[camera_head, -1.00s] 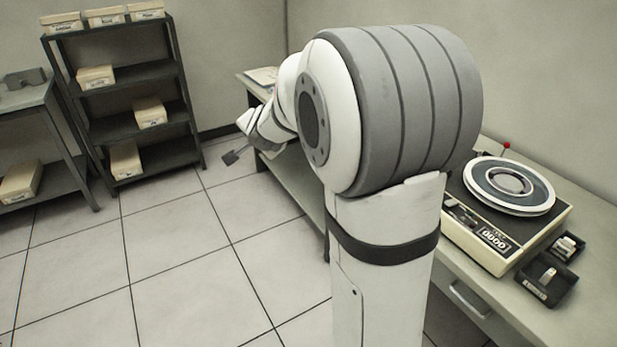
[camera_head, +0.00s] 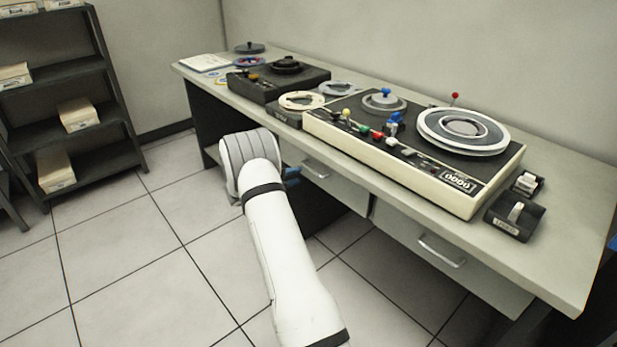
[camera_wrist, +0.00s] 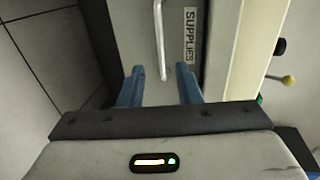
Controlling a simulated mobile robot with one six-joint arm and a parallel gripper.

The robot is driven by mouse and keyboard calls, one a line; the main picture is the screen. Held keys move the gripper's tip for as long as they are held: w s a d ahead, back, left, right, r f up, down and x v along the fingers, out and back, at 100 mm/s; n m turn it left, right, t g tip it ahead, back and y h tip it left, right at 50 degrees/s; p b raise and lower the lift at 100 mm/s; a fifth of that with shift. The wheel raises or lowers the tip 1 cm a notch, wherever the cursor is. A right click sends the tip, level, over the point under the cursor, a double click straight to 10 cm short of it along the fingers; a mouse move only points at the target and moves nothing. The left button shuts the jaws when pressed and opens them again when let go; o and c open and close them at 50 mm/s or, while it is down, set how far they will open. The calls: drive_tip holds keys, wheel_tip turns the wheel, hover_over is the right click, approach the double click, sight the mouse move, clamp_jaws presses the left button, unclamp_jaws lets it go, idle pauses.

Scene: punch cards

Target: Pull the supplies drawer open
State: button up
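The supplies drawer (camera_wrist: 186,60) shows in the wrist view, with its printed SUPPLIES label and a pale bar handle (camera_wrist: 159,40). In the head view it is the left drawer (camera_head: 345,190) under the desk, and its front looks shut. My gripper (camera_wrist: 160,82) has two blue fingers spread apart, one on each side of the handle's near end. I see a gap on both sides, and nothing is gripped.
A second drawer with a handle (camera_head: 442,252) is to the right. A reel deck (camera_head: 400,165) with knobs stands on the desk (camera_head: 572,260) above. Small black dispensers (camera_head: 515,217) sit at the right. A shelf rack (camera_head: 120,115) is at the left. Tiled floor in front is clear.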

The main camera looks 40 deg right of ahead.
drive_tip(key=x, duration=0.7)
drive_tip(key=shift+c, duration=0.3)
drive_tip(key=shift+d, duration=0.1)
clamp_jaws()
